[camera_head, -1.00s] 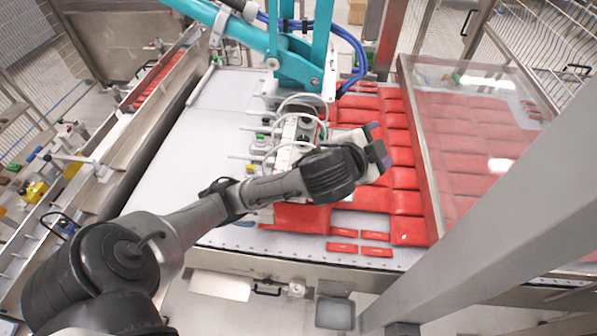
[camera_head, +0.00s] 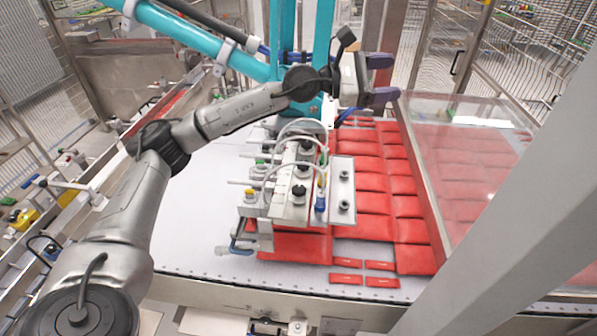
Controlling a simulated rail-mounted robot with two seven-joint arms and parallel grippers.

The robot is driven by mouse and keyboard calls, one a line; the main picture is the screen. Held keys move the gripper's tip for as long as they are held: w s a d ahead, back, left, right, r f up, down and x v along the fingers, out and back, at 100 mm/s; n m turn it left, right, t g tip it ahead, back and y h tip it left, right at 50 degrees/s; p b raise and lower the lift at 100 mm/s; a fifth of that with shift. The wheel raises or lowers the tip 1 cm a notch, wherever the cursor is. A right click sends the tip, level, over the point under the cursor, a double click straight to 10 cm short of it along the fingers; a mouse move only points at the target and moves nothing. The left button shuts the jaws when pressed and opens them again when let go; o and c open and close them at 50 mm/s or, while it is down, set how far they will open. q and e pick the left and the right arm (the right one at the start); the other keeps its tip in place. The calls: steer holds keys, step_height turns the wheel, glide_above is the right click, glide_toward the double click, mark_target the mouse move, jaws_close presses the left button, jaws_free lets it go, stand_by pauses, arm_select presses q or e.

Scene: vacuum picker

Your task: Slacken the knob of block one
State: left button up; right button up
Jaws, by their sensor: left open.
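The vacuum picker head (camera_head: 290,207) hangs below the teal arm, over the red packs. It carries a row of blocks with black knobs; the nearest knob (camera_head: 299,192) stands upright on top, with another knob (camera_head: 302,170) behind it. I cannot tell which block is block one or how tight its knob is. My left gripper (camera_head: 386,78) is open and empty, with its two dark fingers pointing right. It is raised beyond and to the right of the knobs, apart from them. My right gripper is out of view.
Teal picker arm links (camera_head: 222,50) and blue hoses stand close to my left arm. Red packs (camera_head: 372,182) cover the right of the belt. A clear-topped cover (camera_head: 470,150) stands at right. The white belt (camera_head: 195,215) is bare at left.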

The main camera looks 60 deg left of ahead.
arm_select(q)
step_height(320, 180, down, 8)
steer(key=a+m+g+y, duration=0.2)
steer(key=m+g, duration=0.2)
steer(key=m, duration=0.1)
steer(key=m+g+y, duration=0.8)
steer(key=m+g, duration=0.4)
steer(key=m, duration=0.4)
glide_above(299, 188)
steer(key=shift+f, duration=6.2)
step_height(299, 188, down, 11)
steer(key=shift+d+r+p, duration=0.1)
steer(key=shift+p, duration=0.45)
steer(key=shift+f, duration=0.85)
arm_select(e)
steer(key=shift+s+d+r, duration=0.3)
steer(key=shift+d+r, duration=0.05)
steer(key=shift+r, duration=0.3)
